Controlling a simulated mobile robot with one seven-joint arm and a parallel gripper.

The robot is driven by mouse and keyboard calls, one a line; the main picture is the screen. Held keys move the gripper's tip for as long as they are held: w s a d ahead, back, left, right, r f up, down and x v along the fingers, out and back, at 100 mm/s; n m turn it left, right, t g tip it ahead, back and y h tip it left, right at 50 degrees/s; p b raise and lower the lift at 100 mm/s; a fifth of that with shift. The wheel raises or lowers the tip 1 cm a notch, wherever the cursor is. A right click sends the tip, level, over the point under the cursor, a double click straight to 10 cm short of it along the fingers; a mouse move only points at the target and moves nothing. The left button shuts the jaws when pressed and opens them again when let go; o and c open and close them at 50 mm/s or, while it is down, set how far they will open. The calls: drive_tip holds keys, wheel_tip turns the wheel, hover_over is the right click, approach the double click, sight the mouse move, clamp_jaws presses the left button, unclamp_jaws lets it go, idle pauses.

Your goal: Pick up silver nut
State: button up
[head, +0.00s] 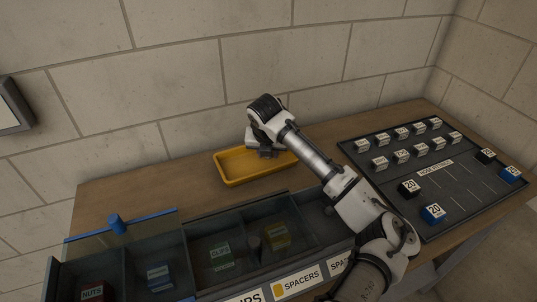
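I cannot make out a silver nut in the head view. A small red item (92,292) with a label that seems to read "NUTS" lies in the leftmost bin compartment. My gripper (268,153) is at the near right part of the yellow tray (225,180), over or inside it; I cannot tell its height. Its fingers are small and dark here, and whether they are open, shut or holding something does not show. My arm and gripper hide the right part of the tray.
The divided dark bin (190,262) along the front holds labelled blue (158,275), green (220,254) and yellow (276,236) items. A blue knob (116,223) stands on its clear lid. A dark board (440,190) with several labelled blocks lies right. Bare tabletop (140,195) is left of the tray.

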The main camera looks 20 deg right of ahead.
clamp_jaws()
